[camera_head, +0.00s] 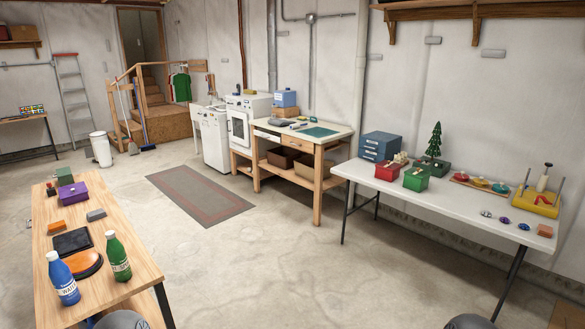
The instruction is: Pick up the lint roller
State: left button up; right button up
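An upright pale roller-like thing (543,182) with a dark top stands at the yellow tray (530,204), near the right end of the white table. It may be the lint roller, but it is too small to be sure. I make out no other clear lint roller. Neither gripper is in view. Only grey rounded parts of my own body show at the bottom edge.
The white folding table (455,203) also holds a blue drawer box (381,146), red and green boxes, a small tree (434,142) and several small items. A wooden table (130,262) with two bottles stands at left. Open floor (270,265) lies between.

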aim_at(295, 126)
jog(key=i+j, duration=0.1)
jog(key=i, duration=4.9)
jog(key=i+j+z, duration=0.35)
jog(key=i+j, duration=0.7)
jog(key=i, duration=0.1)
